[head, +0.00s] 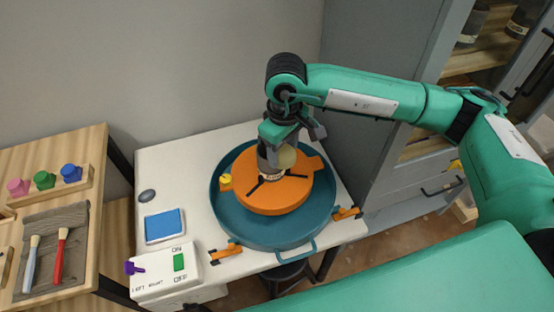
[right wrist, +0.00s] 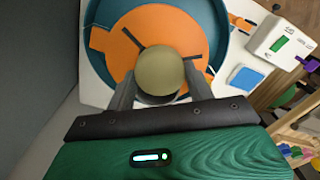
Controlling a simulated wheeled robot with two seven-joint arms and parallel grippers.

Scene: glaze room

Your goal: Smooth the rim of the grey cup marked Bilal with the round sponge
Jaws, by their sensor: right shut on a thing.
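My right gripper (head: 280,150) points down over the middle of the orange wheel. It is shut on the round sponge (right wrist: 160,70), a pale yellow-olive disc between the two fingers in the right wrist view; the sponge also shows in the head view (head: 286,156). The grey cup (right wrist: 157,98) is mostly hidden behind the sponge and fingers. A pale, marked band shows low at the cup in the head view, too small to read. I cannot tell whether the sponge touches the rim. My left gripper is not in view.
The orange wheel (head: 262,202) sits in a teal basin (head: 228,222) on a white table (head: 165,165). A blue pad (head: 165,224) and a white ON/OFF switch box (head: 165,268) stand left of it. A wooden table (head: 75,160) with brushes is further left; grey cabinets (head: 375,60) stand behind.

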